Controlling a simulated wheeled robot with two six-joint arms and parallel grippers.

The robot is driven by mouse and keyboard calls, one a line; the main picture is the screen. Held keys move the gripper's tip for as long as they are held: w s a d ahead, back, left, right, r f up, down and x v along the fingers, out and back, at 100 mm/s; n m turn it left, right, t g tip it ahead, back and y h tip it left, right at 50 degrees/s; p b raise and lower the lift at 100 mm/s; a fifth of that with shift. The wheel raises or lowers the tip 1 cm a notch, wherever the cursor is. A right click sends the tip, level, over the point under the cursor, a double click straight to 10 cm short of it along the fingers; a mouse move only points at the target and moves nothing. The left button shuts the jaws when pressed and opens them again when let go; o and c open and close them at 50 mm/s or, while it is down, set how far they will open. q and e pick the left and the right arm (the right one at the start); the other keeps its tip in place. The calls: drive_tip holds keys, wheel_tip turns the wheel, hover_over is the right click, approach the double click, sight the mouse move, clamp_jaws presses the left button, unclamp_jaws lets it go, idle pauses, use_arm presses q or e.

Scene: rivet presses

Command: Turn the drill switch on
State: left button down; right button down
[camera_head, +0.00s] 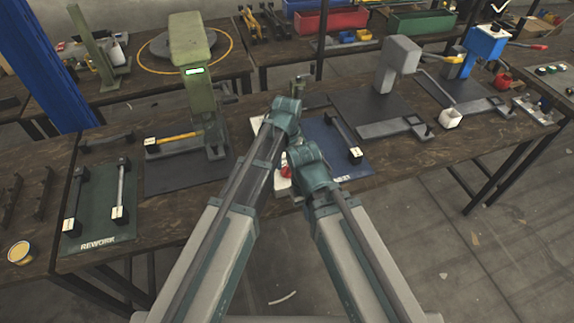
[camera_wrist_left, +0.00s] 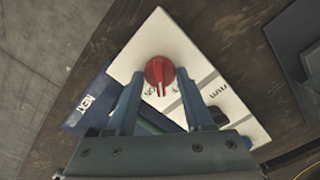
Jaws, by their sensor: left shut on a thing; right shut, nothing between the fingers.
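A red rotary switch knob (camera_wrist_left: 159,74) sits on a white panel (camera_wrist_left: 158,28) in the left wrist view. Its ridge points down in that view. My left gripper (camera_wrist_left: 161,88) has one finger on each side of the knob and is shut on it. In the head view, a red patch, likely the knob (camera_head: 286,171), shows beside my forearms, and the panel (camera_head: 257,126) is mostly covered. My left fingers are hidden there. My right gripper (camera_head: 312,176) is lower, close to the left arm; it is shut and empty, its fingertips hardly visible.
A blue NEXT mat (camera_head: 322,133) lies right of the panel. A green press (camera_head: 189,45) with a lit display stands at left behind a dark mat (camera_head: 165,180). A grey press (camera_head: 399,56) and a blue press (camera_head: 488,40) stand at right. Bare bench lies by the REWORK mat (camera_head: 97,230).

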sight(287, 167)
use_arm(q)
drive_tip(key=m, duration=0.5)
drive_tip(key=shift+m, duration=0.3)
idle(0.4)
drive_tip(key=shift+c, duration=1.4)
unclamp_jaws()
drive_tip(key=shift+r, duration=0.1)
wheel_tip(287, 167, up, 14)
drive_tip(key=p, duration=1.4)
drive_tip(key=shift+f, duration=0.2)
